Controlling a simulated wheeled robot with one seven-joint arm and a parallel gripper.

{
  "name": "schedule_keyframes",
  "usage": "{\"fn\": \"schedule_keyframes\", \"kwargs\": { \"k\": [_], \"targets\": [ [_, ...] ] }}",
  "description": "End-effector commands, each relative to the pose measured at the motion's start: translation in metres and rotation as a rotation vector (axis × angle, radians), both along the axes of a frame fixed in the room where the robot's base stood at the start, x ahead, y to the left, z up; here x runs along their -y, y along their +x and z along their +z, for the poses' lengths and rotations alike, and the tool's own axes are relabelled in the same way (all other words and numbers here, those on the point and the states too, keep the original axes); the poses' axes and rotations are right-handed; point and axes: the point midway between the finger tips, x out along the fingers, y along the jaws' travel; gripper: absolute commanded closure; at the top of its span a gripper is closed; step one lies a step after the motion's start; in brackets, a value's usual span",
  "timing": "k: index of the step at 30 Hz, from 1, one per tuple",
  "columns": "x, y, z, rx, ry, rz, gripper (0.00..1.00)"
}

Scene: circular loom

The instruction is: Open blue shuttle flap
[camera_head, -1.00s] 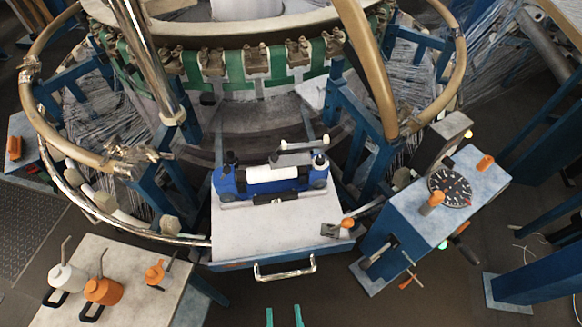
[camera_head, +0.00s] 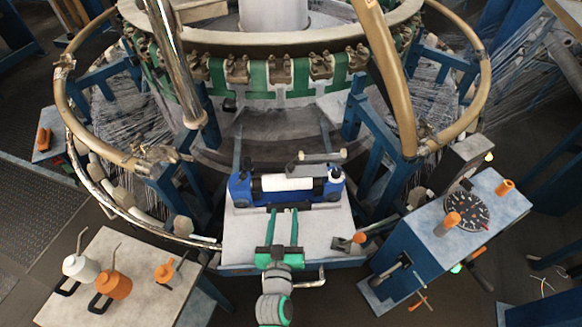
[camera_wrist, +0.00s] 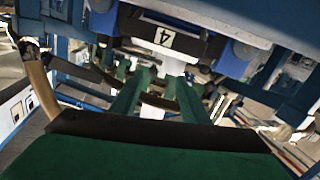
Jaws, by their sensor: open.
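The blue shuttle (camera_head: 240,190) with a white roll (camera_head: 288,183) lies across the pale table at the front of the loom. In the wrist view, its front (camera_wrist: 130,22) carries a dark strip (camera_wrist: 185,42) with a white label marked 4 (camera_wrist: 165,37). I cannot tell for sure which part is the flap. My gripper (camera_head: 284,212) is in front of the shuttle's middle, with two green fingers pointing at it. In the wrist view, my gripper (camera_wrist: 160,84) is open and empty, with its fingertips below the label. Whether they touch the shuttle is unclear.
The pale table (camera_head: 240,240) has a chrome handle (camera_head: 310,283) at its front. A blue control box (camera_head: 430,240) with a dial is at right. Oil cans (camera_head: 115,287) stand on a table at lower left.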

Motion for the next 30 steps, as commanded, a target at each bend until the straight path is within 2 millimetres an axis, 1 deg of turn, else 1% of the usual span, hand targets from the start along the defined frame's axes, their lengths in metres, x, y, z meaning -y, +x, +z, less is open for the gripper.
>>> {"fn": "schedule_keyframes", "kwargs": {
  "k": [1, 3, 6, 12, 17, 30],
  "targets": [
    [0.002, 0.017, 0.008, 0.016, -0.010, -0.008, 0.59],
    [0.003, 0.033, 0.015, 0.026, -0.022, -0.018, 0.59],
    [0.006, 0.050, 0.023, 0.038, -0.033, -0.031, 0.59],
    [0.008, 0.065, 0.029, 0.048, -0.044, -0.042, 0.59],
    [0.010, 0.079, 0.030, 0.049, -0.045, -0.041, 0.59],
    [0.018, 0.146, 0.030, 0.049, -0.044, -0.040, 0.59]
  ]
}}
